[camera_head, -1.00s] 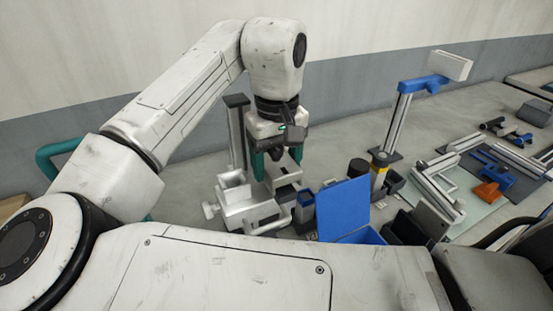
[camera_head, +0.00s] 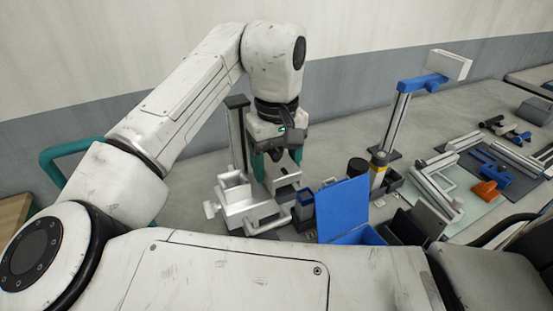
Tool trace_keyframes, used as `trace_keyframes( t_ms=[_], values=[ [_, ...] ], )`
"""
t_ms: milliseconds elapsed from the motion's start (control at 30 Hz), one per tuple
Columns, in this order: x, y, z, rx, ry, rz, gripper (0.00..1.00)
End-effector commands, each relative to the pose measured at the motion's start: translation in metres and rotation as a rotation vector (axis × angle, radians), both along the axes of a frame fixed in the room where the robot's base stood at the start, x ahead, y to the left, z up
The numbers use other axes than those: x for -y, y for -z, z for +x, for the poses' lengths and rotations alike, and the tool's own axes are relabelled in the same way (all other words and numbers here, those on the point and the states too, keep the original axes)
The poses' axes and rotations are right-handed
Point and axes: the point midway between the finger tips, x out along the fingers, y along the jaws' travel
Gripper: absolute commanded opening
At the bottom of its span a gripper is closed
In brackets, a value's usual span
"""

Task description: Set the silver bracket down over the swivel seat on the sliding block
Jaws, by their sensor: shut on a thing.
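My gripper (camera_head: 277,168), with teal fingers, points down at the workbench left of the blue box. It is shut on the silver bracket (camera_head: 287,178), a light metal piece showing at and below the fingers. The silver sliding-block fixture (camera_head: 238,206), with a square raised part and a side knob, stands just left and in front of the gripper. The swivel seat cannot be made out. I cannot tell whether the bracket touches anything below it.
A dark-capped upright post (camera_head: 236,130) stands close behind the gripper. A blue panel and box (camera_head: 342,208) stand to the right, with a black-and-yellow cylinder (camera_head: 378,172) beyond. A blue-armed stand (camera_head: 398,115) rises farther right. Bare bench (camera_head: 335,140) lies behind these.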

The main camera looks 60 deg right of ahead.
Motion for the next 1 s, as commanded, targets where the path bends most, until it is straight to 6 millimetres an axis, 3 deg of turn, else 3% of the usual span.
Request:
trace_keyframes(
  t_ms=[1000],
  values=[
    [-0.0001,0.0081,0.0003,0.001,0.000,0.000,0.27]
  ],
)
